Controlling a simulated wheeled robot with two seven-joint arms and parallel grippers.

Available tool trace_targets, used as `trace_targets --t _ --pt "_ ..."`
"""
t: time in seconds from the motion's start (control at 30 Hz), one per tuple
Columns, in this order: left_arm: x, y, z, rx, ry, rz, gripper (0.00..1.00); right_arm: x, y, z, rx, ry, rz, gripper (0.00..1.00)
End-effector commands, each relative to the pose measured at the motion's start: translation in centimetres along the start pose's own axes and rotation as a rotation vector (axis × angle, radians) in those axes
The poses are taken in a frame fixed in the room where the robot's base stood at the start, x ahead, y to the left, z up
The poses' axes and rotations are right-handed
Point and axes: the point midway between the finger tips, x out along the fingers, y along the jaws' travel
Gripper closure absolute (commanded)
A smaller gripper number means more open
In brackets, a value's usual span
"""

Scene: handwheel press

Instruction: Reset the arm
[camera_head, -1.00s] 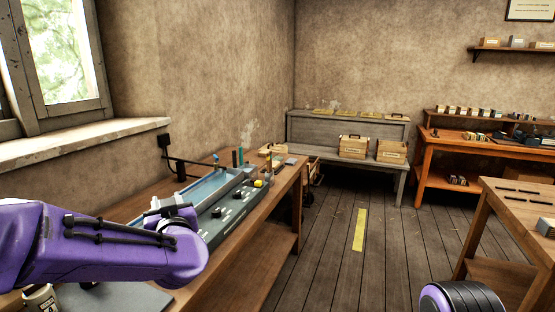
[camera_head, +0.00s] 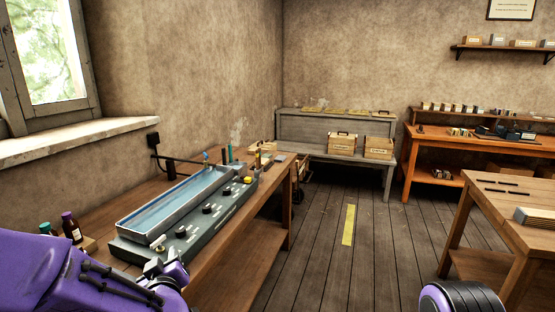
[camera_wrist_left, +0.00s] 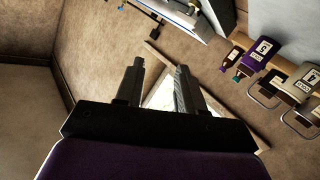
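My purple left arm (camera_head: 60,275) comes in at the lower left of the head view, low beside the near end of the workbench. Its wrist end (camera_head: 168,275) is near the front of the grey control box. In the left wrist view the two dark fingers of my left gripper (camera_wrist_left: 158,82) stand apart with a gap between them and nothing held. A dark, rounded part with a purple side (camera_head: 460,298) shows at the lower right of the head view. My right gripper is not in view.
A long water trough (camera_head: 175,203) with a knobbed control panel (camera_head: 205,215) stands on the left wooden bench. Small bottles (camera_head: 70,228) stand at its near end. A wooden table (camera_head: 505,215) is at the right. The plank floor (camera_head: 320,260) between is clear.

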Motion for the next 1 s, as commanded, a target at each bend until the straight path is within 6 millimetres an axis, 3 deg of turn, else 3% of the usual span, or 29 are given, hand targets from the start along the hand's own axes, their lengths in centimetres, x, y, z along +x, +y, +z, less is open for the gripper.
trace_targets --t 0.17,0.27,0.4,0.5,0.6,0.73,0.8,1.0 --pt "-2.1 -6.4 10.2 0.000 -0.215 -0.063 0.62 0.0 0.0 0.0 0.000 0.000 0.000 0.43" --pt "-4.8 -10.6 16.1 0.013 -0.355 -0.118 0.62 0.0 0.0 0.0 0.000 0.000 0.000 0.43" --pt "-10.1 -16.7 23.1 0.057 -0.549 -0.208 0.62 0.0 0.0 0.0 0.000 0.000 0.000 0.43" --pt "-14.8 -21.1 27.1 0.118 -0.689 -0.275 0.62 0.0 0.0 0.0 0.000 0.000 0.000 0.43" --pt "-19.4 -24.9 29.8 0.187 -0.807 -0.335 0.62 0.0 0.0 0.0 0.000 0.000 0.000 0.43" --pt "-23.4 -28.1 31.7 0.239 -0.902 -0.396 0.62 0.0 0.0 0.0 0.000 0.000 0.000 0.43" --pt "-24.0 -30.2 31.6 0.250 -0.927 -0.410 0.62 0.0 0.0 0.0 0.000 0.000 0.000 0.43" --pt "-24.4 -30.5 31.8 0.254 -0.938 -0.416 0.62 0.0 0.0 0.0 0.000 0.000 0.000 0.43"
